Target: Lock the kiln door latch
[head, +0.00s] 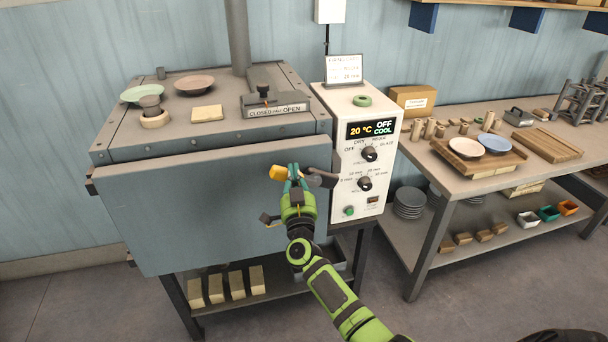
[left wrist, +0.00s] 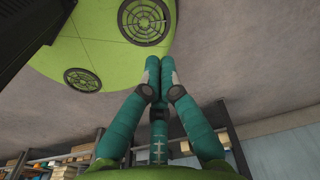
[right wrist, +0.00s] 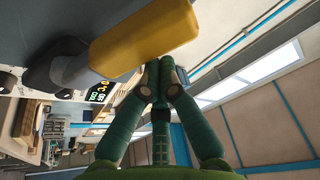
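The kiln (head: 112,141) stands at the left with its large grey-blue door (head: 190,205) across the front. The door looks closed or nearly so. The latch, at the door's right edge, has a yellow grip (head: 278,172) and a dark lever part (head: 322,178). In the right wrist view the yellow grip (right wrist: 145,40) lies close above the fingertips. My right gripper (head: 293,171) is shut, with its fingertips together, beside the grip. I cannot tell if they touch. My left gripper (left wrist: 152,75) is shut and empty, out of the head view.
The white control box (head: 350,155) stands right of the door, reading 20 °C, OFF, COOL. A damper plate (head: 275,105) marked CLOSED and OPEN, plates and a cup are on the kiln top. A wooden table (head: 465,180) with wares stands at the right. The floor in front is clear.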

